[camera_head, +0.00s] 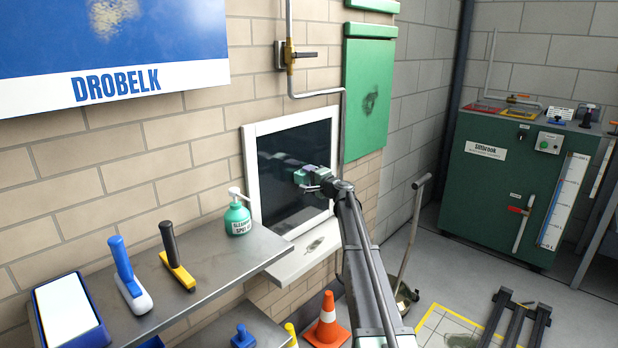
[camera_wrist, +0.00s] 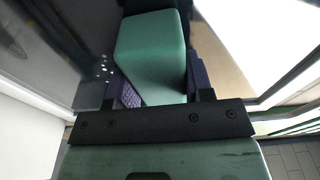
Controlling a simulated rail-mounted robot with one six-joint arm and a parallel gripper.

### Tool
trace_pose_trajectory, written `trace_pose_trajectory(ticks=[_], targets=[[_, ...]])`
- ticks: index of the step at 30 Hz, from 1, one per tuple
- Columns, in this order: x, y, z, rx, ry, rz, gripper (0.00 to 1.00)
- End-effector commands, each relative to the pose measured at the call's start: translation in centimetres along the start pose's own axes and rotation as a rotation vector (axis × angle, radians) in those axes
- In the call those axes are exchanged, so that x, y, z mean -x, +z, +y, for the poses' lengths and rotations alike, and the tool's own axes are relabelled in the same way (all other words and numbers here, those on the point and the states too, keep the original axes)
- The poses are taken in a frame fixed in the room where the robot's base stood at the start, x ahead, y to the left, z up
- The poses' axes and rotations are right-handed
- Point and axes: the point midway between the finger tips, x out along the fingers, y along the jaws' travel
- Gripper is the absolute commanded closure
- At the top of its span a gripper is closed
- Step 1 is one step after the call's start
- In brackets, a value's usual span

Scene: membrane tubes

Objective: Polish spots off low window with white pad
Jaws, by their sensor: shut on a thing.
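The low window (camera_head: 252,178) has a white frame and a dark, reflective pane (camera_head: 280,205). My gripper (camera_head: 308,178) is in front of the pane, near its right side. In the wrist view, my gripper (camera_wrist: 165,90) is shut on a green block (camera_wrist: 152,48) between its dark purple fingers. No white face of the block shows; its far side is hidden. Several small pale spots (camera_wrist: 105,70) show on the dark pane left of the block. I cannot tell whether the block touches the glass.
A smudged sill (camera_head: 300,262) juts below the window. An orange cone (camera_head: 328,325) stands on the floor.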

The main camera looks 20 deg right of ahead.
Motion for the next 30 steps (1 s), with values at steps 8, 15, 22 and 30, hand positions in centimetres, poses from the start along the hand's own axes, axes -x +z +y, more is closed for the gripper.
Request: trace_pose_trajectory(ticks=[8,15,22,30], targets=[[0.0,0.0,0.4,0.0,0.0,0.0,0.8],[0.0,0.1,1.9,0.0,0.0,0.0,0.8],[-0.2,0.3,3.5,0.0,0.0,0.0,0.8],[-0.2,0.3,3.3,0.0,0.0,0.0,0.8]])
